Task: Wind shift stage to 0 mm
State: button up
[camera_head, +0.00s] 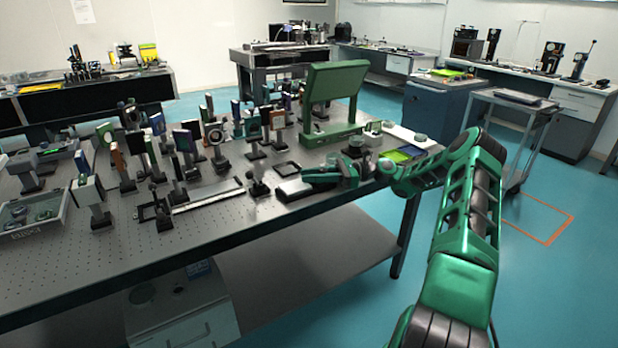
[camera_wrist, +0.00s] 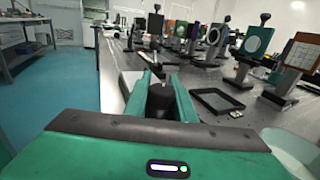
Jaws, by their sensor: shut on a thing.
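My gripper (camera_head: 308,181) is low at the front edge of the grey perforated table (camera_head: 100,265), pointing left. In the wrist view its green fingers (camera_wrist: 159,92) are shut around a dark, round knob (camera_wrist: 160,102). The knob's far end is hidden between the fingers. A low grey metal body (camera_head: 291,190) lies just beyond the fingertips, and its pale side shows in the wrist view (camera_wrist: 129,84). It appears to be the shift stage, in line with the knob. I cannot read a scale or a position on it.
A black square frame (camera_head: 287,168) lies behind the stage body. A short dark post (camera_head: 258,187) stands to its left, then a long flat rail (camera_head: 208,200). Several mounted optics crowd the table behind. A green panel (camera_head: 335,85) stands behind my gripper.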

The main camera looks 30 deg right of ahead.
jog(key=shift+w+d, duration=0.1)
jog(key=shift+d, duration=0.15)
jog(key=o, duration=1.1)
jog(key=shift+f, duration=0.1)
jog(key=shift+c, duration=0.2)
jog(key=shift+a, duration=0.1)
jog(key=v, duration=1.1)
jog(key=shift+w, duration=0.1)
